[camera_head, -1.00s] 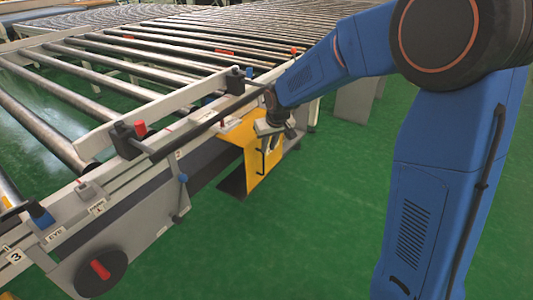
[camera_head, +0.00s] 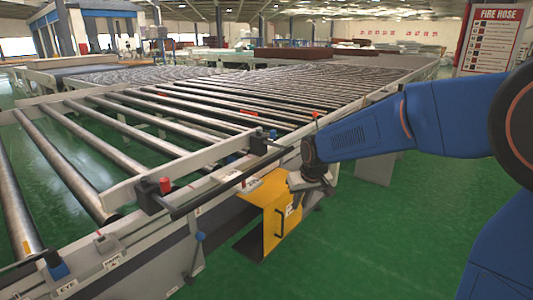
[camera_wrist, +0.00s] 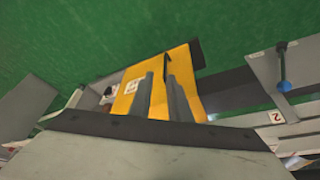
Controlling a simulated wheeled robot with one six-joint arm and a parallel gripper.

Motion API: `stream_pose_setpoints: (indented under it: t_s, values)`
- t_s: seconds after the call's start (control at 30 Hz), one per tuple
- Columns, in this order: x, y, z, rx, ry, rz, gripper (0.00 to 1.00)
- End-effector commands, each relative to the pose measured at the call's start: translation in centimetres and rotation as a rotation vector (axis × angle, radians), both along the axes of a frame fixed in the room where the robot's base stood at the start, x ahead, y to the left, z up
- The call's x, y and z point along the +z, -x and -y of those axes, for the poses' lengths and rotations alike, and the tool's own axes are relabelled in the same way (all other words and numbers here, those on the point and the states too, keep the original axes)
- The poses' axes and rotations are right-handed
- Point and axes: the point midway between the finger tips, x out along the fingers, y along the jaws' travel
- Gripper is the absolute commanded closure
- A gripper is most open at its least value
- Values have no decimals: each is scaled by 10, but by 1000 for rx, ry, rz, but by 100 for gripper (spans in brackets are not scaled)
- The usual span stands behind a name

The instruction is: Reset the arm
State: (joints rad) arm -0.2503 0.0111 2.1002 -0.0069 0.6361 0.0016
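My gripper (camera_head: 312,190) hangs at the end of my blue arm, beside the yellow panel (camera_head: 270,208) on the side of the roller conveyor (camera_head: 195,150). In the wrist view my gripper (camera_wrist: 159,80) shows two grey fingers with a gap between them. Yellow surface shows through the gap, and nothing is held. The yellow panel (camera_wrist: 195,62) lies beyond the fingers in that view. I cannot tell whether the fingers touch it.
A dark rail (camera_head: 222,185) runs along the conveyor's near edge, with a red knob (camera_head: 165,185) by it. A blue-knobbed lever (camera_head: 200,237) stands out from the side. Green floor (camera_head: 390,240) lies open to the right. A fire hose sign (camera_head: 492,40) stands at the back right.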

Motion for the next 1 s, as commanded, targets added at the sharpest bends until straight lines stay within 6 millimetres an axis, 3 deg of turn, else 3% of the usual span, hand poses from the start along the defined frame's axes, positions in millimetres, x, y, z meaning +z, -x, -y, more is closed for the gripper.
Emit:
stream_pose_setpoints:
  t_s: [0.2,0.5,0.77,1.0]
  values:
    - [32,60,39,-45,-3,9,83]
    - [54,144,83,-105,-3,12,83]
    - [60,218,111,-155,-5,16,83]
    - [53,285,131,-202,-6,19,83]
